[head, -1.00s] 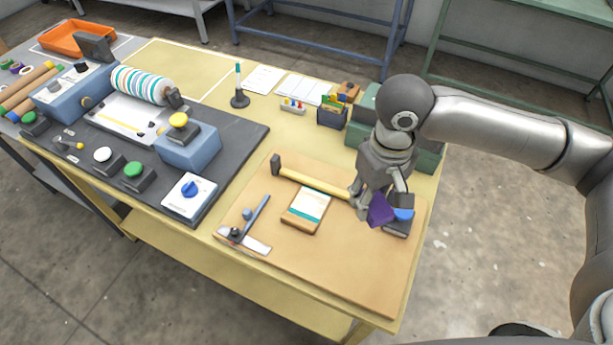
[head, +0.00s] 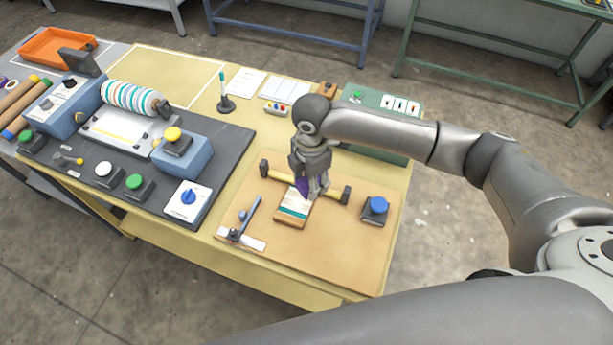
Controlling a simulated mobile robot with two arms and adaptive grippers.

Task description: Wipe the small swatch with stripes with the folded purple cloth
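The small striped swatch (head: 294,208), white with teal bands, lies on a small wooden block on the tan board. My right gripper (head: 311,193) is shut on the folded purple cloth (head: 302,186), at the swatch's upper edge. The cloth is mostly hidden by the fingers, and I cannot tell whether it touches the swatch. My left gripper is not in view.
A blue-topped block (head: 375,207) stands to the right. A square-like tool (head: 246,222) lies to the left. The tan board's front (head: 320,270) is clear.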

